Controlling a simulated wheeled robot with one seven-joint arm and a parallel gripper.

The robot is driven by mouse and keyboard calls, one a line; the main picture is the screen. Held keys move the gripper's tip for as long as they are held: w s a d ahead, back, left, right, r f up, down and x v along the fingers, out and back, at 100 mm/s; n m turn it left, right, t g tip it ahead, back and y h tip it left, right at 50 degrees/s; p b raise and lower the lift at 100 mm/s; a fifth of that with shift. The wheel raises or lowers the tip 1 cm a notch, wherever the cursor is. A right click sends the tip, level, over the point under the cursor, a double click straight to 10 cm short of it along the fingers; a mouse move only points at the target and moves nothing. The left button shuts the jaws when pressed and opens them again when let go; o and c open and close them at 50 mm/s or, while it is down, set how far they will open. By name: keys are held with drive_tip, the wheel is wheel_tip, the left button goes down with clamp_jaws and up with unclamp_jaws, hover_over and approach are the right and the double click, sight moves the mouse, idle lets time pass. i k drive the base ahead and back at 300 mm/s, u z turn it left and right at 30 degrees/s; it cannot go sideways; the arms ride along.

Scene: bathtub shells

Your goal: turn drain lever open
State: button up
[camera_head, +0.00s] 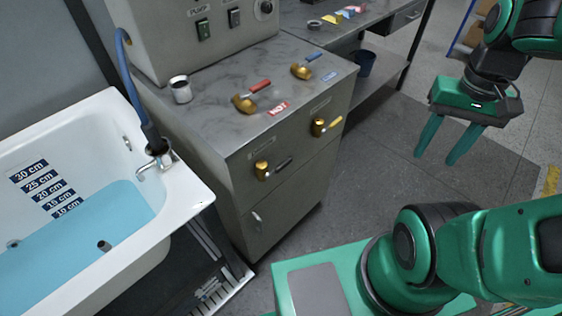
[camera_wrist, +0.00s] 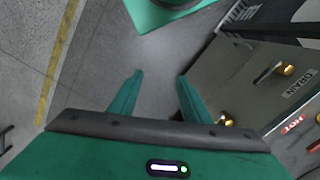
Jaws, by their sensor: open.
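The drain lever (camera_head: 263,171) is a brass valve with a dark handle, on the left of the grey cabinet's front face. Its handle points right, roughly along the face. In the wrist view the drain lever (camera_wrist: 286,71) shows at the right beside a "DRAIN" label (camera_wrist: 299,86). My gripper (camera_head: 435,158) is open and empty, pointing down over the floor, well to the right of the cabinet and apart from the lever. In the wrist view my gripper (camera_wrist: 160,75) has only floor between its fingertips.
A yellow-handled valve (camera_head: 319,127) is right of the drain lever on the same face. Red-handled (camera_head: 246,102) and blue-handled (camera_head: 302,71) valves sit on the cabinet top, with a cup (camera_head: 180,89). A bathtub (camera_head: 190,190) holding blue water stands left. Floor before the cabinet is clear.

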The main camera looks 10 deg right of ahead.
sight(281, 166)
drive_tip(key=u, duration=0.3)
drive_tip(key=k, duration=1.6)
drive_tip(key=z, duration=0.4)
drive_tip(key=i, duration=1)
